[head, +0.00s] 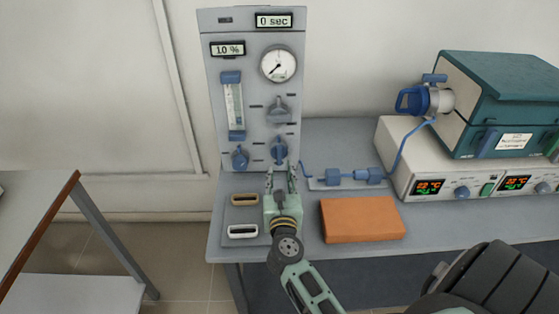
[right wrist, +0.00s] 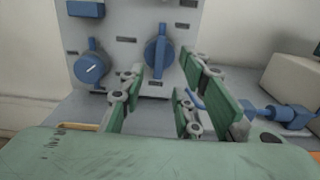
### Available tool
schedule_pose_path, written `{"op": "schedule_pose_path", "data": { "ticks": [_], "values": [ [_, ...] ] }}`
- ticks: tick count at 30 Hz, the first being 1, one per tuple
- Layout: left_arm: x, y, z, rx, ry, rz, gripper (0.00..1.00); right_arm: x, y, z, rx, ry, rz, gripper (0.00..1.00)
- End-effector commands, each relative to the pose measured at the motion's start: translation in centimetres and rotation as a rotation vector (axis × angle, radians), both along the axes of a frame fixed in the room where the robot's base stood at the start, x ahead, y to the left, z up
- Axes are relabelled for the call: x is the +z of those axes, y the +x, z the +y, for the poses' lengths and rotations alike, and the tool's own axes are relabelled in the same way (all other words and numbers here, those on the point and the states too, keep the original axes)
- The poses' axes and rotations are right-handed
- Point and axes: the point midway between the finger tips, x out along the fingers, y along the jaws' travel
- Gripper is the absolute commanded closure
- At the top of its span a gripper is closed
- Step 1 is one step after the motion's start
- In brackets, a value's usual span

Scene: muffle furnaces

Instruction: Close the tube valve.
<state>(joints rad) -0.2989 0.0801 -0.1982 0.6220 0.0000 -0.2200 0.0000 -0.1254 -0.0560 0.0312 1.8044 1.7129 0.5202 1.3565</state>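A grey control panel (head: 252,90) stands at the back of the table. Low on it are two blue valve knobs, a left one (head: 240,157) and a right one (head: 279,150). The right knob also shows in the right wrist view (right wrist: 158,53), its handle roughly upright; the left knob (right wrist: 91,68) shows beside it. A thin blue tube (head: 304,169) runs near the right knob's base toward blue fittings. My right gripper (head: 281,175) is open and empty just below and in front of the right knob, fingers pointing at the panel (right wrist: 166,88). My left gripper is not in view.
Blue inline fittings (head: 350,175) lie right of the gripper, with an orange block (head: 362,219) in front. A white-handled (head: 243,231) and a brown-handled item (head: 244,199) lie to the left. A teal-topped furnace (head: 495,100) sits on a control unit (head: 410,160) at the right.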

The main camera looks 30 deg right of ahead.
Motion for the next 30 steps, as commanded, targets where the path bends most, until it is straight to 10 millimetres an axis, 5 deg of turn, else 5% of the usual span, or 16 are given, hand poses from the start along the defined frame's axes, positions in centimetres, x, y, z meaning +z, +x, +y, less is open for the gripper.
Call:
{"op": "schedule_pose_path", "data": {
  "ticks": [10,21,30],
  "values": [
    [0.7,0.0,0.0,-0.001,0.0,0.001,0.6,0.2,4.5,-2.7,0.002,-0.006,-0.001,0.7],
    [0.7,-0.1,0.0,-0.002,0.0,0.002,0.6,0.2,5.2,-3.2,0.003,-0.007,0.0,0.7],
    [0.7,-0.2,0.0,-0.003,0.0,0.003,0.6,0.1,5.2,-3.1,0.003,-0.007,0.001,0.94]
  ]
}}
